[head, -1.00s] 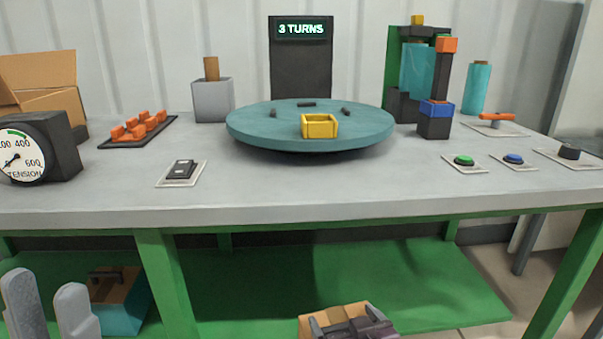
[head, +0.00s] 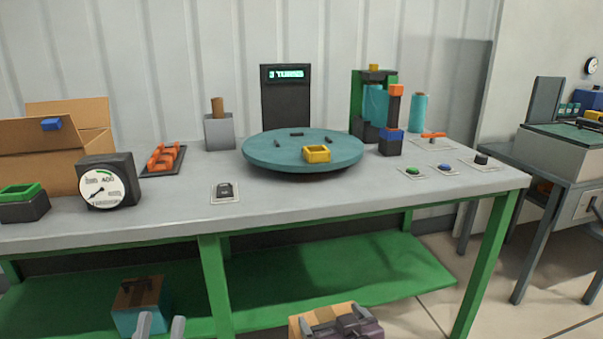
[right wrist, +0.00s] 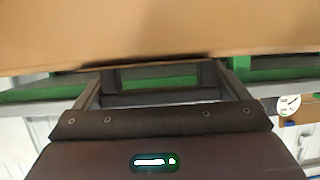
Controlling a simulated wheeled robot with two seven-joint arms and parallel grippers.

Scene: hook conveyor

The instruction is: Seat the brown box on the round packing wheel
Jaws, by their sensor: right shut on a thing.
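The brown box (head: 308,322) is at the bottom of the head view, below the wheel and in front of the bench, partly cut off. My right gripper (head: 345,322) is shut on it. In the right wrist view the box (right wrist: 160,35) fills the top, beyond the fingers (right wrist: 160,85). My left gripper (head: 160,325) is at the bottom left, its two grey fingers apart and empty.
The bench edge (head: 300,214) stands between the box and the wheel. A gauge (head: 103,185), switch (head: 225,192), orange rack (head: 163,160), wrapping tower (head: 372,105) and buttons (head: 412,171) surround the wheel.

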